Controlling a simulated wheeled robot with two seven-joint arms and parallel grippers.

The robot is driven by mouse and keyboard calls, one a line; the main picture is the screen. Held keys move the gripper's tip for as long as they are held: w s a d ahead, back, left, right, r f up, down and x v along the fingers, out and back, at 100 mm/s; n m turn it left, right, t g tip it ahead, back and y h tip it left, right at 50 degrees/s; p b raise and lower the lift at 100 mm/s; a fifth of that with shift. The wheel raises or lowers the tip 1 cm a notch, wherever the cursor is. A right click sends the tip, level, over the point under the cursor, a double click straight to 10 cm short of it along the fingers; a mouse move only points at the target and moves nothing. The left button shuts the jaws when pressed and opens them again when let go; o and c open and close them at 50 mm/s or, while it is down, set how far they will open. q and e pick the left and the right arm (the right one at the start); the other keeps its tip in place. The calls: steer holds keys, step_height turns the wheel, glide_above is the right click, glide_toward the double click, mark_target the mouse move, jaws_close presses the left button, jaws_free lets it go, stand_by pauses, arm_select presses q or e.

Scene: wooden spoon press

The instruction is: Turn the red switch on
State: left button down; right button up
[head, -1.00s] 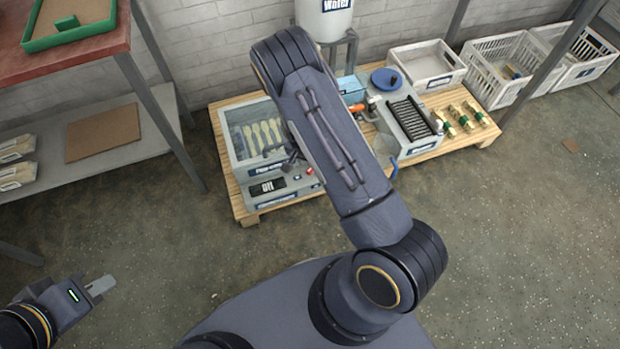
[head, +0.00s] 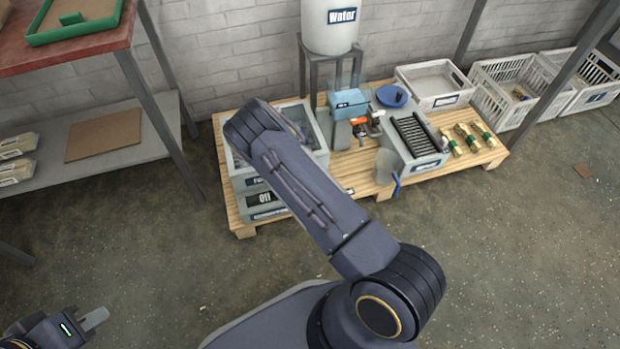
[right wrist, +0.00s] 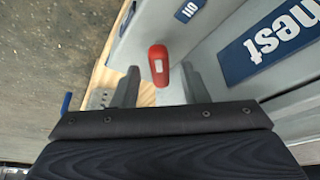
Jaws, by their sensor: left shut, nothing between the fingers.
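The red switch (right wrist: 158,64) shows in the right wrist view, a small red lever with a pale mark, beside a grey panel. My right gripper (right wrist: 160,84) is open, its two fingers apart on either side of the switch in the picture; I see no finger touching it. In the head view the switch and right gripper are hidden behind my right arm. The grey machine (head: 312,140) stands on a wooden pallet, with a black display (head: 265,198) reading "Off" on its front. My left gripper (head: 94,319) is shut and empty at the lower left, far from the machine.
A water tank (head: 330,25) stands behind the pallet (head: 243,217). A blue box (head: 348,103) and a grey unit with black slats (head: 414,136) are to the right. White crates (head: 433,84) line the wall. A shelf (head: 150,125) stands at left. The floor in front is clear.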

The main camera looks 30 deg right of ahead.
steer(key=shift+c, duration=0.3)
jaws_close()
steer(key=shift+n, duration=0.3)
steer(key=n, duration=0.2)
steer(key=n+t+y, duration=0.1)
steer(key=n, duration=0.1)
steer(key=shift+s+d+n+t, duration=0.1)
steer(key=shift+n+t, duration=0.2)
steer(key=n+y, duration=0.1)
steer(key=n, duration=0.1)
steer(key=n+t+y+b, duration=0.1)
steer(key=n, duration=0.2)
steer(key=shift+d, duration=0.1)
steer(key=shift+n, duration=0.3)
steer(key=shift+o, duration=0.3)
jaws_free()
